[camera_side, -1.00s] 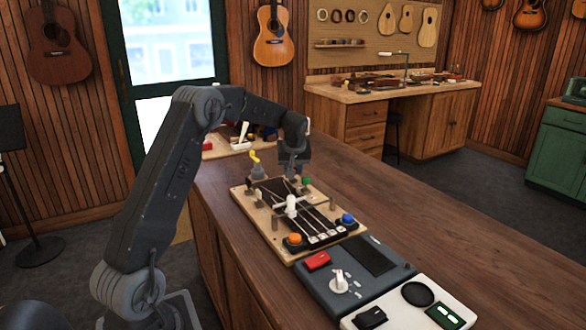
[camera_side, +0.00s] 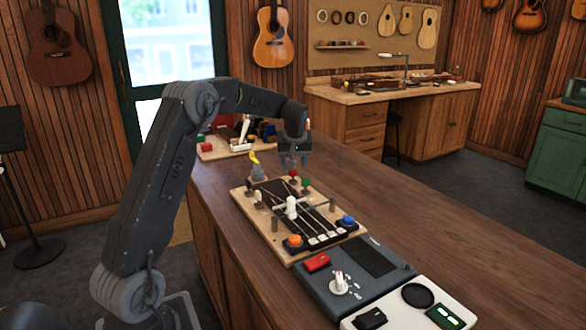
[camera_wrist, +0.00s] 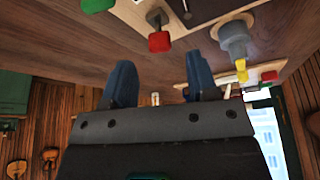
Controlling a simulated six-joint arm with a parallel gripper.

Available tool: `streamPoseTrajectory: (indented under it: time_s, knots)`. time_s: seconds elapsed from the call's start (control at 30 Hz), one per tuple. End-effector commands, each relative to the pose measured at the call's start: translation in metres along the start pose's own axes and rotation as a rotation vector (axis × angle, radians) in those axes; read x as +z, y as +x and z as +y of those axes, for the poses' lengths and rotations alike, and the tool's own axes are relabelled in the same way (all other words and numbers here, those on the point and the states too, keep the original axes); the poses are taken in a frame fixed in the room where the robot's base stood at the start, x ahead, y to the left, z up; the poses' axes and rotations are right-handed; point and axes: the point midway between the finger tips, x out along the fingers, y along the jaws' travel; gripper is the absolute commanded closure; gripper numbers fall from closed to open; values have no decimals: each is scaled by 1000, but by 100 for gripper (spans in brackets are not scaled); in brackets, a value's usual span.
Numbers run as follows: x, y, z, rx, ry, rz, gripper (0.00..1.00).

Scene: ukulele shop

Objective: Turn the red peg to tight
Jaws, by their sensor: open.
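The red peg (camera_side: 293,173) stands at the far edge of the tan board (camera_side: 262,225), beside the green peg (camera_side: 305,183). In the wrist view the red peg (camera_wrist: 160,41) shows at the top, with the green peg (camera_wrist: 97,4) to its left. My gripper (camera_side: 293,162) is open and empty, a little above and beyond the red peg, apart from it. In the wrist view its two blue fingers (camera_wrist: 162,85) are spread, with nothing between them. The red peg's turn position is too small to read.
A grey post with a yellow pointer (camera_side: 255,160) stands at the board's far left corner. A white lever (camera_side: 291,207), orange button (camera_side: 294,240) and blue button (camera_side: 347,221) are on the board. A grey panel (camera_side: 335,290) lies nearer. The bench to the right is clear.

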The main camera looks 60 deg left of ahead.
Motion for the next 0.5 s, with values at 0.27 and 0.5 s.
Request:
streamPoseTrajectory:
  time_s: [0.27,0.5]
  knots:
    - [0,-63,0,2,0,2,47]
    - [0,-93,0,1,1,1,47]
